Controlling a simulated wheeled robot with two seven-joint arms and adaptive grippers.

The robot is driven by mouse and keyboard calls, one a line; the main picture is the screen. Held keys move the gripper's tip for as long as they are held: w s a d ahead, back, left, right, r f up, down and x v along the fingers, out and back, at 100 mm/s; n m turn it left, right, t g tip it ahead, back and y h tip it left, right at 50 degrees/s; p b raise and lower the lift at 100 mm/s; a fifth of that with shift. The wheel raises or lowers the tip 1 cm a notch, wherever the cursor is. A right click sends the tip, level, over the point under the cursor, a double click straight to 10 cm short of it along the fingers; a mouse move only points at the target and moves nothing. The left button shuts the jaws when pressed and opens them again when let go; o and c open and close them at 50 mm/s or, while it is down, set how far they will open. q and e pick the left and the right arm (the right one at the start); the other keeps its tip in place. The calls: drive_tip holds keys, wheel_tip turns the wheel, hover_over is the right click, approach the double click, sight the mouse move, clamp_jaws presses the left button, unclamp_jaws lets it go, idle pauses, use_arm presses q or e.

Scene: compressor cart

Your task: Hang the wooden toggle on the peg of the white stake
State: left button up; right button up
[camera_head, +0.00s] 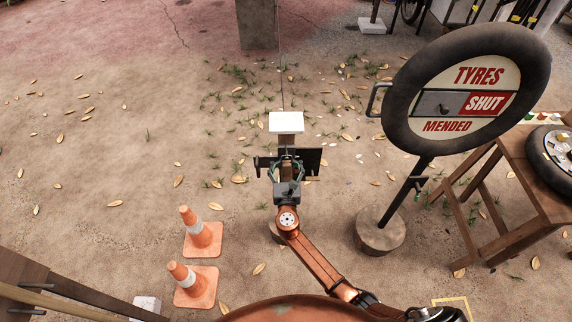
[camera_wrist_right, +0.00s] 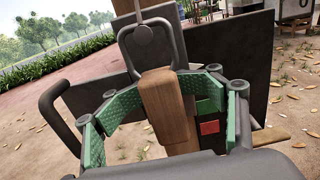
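My right gripper (camera_head: 286,171) is at mid-picture in the head view. Its green-padded fingers (camera_wrist_right: 180,112) stand apart in the right wrist view. A brown wooden piece (camera_wrist_right: 168,108), which looks like the toggle, is between them, with gaps visible on both sides. A dark loop (camera_wrist_right: 150,42) and a thin rod with a round end show just behind it. In the head view a white block (camera_head: 286,122) appears just above the gripper, with wood below it; I cannot tell if it belongs to the white stake. No peg can be made out. My left gripper is out of view.
A tyre sign (camera_head: 466,85) on a dark post with a round base (camera_head: 380,232) stands right of my arm. A wooden table (camera_head: 525,185) is at the far right. Two orange cones (camera_head: 200,235) stand to the left. The leaf-strewn ground (camera_head: 100,150) at left is open.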

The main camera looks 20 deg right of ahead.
drive_tip(key=shift+o, duration=0.2)
drive_tip(key=shift+s+d+r, duration=0.1)
drive_tip(key=shift+s+r, duration=0.3)
drive_tip(key=shift+s, duration=0.3)
drive_tip(key=shift+s+f, duration=0.15)
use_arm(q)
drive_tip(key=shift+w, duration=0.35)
use_arm(e)
drive_tip(key=shift+r+v, duration=0.15)
drive_tip(key=shift+v, duration=1.85)
drive_tip(key=shift+r+v, duration=0.1)
drive_tip(key=shift+v, duration=1.9)
drive_tip(key=shift+f, duration=0.1)
